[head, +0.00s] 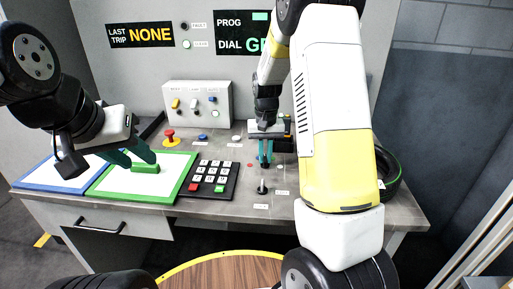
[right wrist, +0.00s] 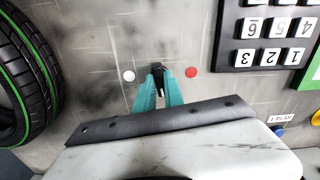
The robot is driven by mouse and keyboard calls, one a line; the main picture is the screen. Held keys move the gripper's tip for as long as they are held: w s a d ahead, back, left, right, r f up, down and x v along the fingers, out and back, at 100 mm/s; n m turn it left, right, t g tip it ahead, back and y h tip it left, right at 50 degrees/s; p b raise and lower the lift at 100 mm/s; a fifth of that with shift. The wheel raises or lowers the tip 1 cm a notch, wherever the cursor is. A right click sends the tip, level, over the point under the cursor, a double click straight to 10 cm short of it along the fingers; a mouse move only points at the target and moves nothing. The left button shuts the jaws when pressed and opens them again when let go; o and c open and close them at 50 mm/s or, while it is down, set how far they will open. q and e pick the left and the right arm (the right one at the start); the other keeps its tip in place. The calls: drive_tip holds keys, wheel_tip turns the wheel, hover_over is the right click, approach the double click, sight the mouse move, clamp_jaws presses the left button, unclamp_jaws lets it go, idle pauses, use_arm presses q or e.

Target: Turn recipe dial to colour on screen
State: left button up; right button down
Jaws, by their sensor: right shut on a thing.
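The wall screen (head: 236,34) shows PROG with a green patch and DIAL with green letters starting with G; my right arm hides the rest. The recipe dial is a small black knob (right wrist: 161,71) on the grey desk, between a white dot (right wrist: 129,76) and a red dot (right wrist: 190,72). My right gripper (right wrist: 160,82) is shut on the knob, one teal finger on each side; in the head view it points down at the desk (head: 265,163). My left gripper (head: 138,156) is open above a green block (head: 146,169) on the green-framed white panel (head: 108,183).
A keypad (head: 209,180) lies left of my right gripper. A small upright lever (head: 262,187) stands in front of it. A red mushroom button (head: 169,137) and a switch box (head: 197,102) are behind. A tyre (head: 388,172) is at the desk's right end.

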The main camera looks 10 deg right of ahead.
sight(265, 157)
drive_tip(key=m, duration=0.3)
drive_tip(key=shift+m, duration=2.2)
drive_tip(key=c, duration=1.4)
unclamp_jaws()
drive_tip(key=shift+c, duration=0.2)
drive_tip(key=shift+r, duration=3.95)
